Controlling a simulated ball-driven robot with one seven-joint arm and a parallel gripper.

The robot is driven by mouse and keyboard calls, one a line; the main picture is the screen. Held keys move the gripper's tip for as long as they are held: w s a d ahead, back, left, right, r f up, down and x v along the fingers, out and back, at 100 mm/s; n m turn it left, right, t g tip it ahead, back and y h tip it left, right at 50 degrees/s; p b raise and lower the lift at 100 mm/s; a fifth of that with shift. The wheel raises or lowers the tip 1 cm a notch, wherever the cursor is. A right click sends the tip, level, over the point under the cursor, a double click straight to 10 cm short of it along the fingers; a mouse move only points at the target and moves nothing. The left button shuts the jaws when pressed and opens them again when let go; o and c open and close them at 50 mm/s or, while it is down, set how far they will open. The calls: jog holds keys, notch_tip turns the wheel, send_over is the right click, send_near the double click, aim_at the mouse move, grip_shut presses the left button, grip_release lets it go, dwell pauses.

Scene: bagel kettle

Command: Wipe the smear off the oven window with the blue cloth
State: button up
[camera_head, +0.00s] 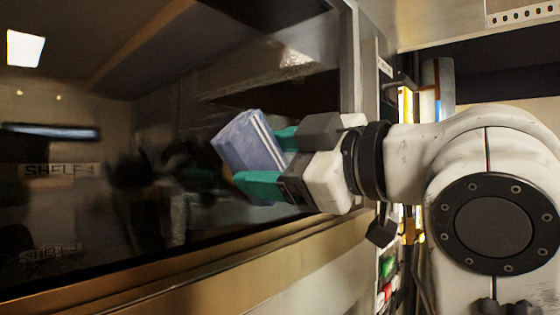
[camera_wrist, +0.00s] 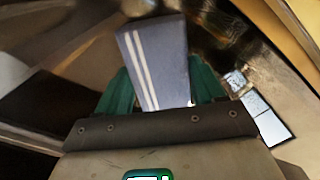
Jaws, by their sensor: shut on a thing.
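The blue cloth (camera_head: 247,143) is a folded pad with pale stripes. My gripper (camera_head: 268,160) is shut on it with its green fingers, and the cloth sticks out beyond the fingertips toward the glass. In the wrist view the cloth (camera_wrist: 158,62) stands up between the green fingers (camera_wrist: 160,92). The oven window (camera_head: 120,215) is dark, glossy glass filling the left of the head view. The cloth is at its right part; I cannot tell whether it touches the glass. A faint pale, streaky patch (camera_head: 298,57) shows high on the glass; I cannot tell whether it is the smear or a reflection.
A metal frame (camera_head: 352,60) borders the window on the right, and a brass-coloured ledge (camera_head: 190,275) runs below it. Shelving with coloured items (camera_head: 388,270) stands behind my arm. Reflections, including shelf labels, show in the glass. The window left of the cloth is unobstructed.

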aim_at(244, 160)
jog(key=shift+s+a, duration=1.1)
jog(key=shift+s, duration=0.3)
jog(key=shift+r, duration=0.1)
jog(key=shift+w, duration=0.1)
jog(key=shift+w+d+p, duration=0.55)
jog(key=shift+w+d, duration=2.9)
jog(key=shift+w, duration=0.85)
jog(key=shift+s+a+b, duration=0.35)
jog(key=shift+s+a, duration=1.15)
jog(key=shift+s, duration=0.1)
jog(key=shift+s+a+b, duration=0.1)
jog(key=shift+s+a, duration=0.55)
jog(key=shift+s, duration=0.3)
jog(key=shift+s+a+b, duration=0.1)
jog(key=shift+s+a, duration=0.6)
jog(key=shift+s, duration=0.2)
jog(key=shift+s+a+b, duration=0.1)
jog(key=shift+s+a, duration=0.55)
jog(key=shift+s, duration=0.3)
jog(key=shift+d, duration=0.15)
jog(key=shift+v, duration=3)
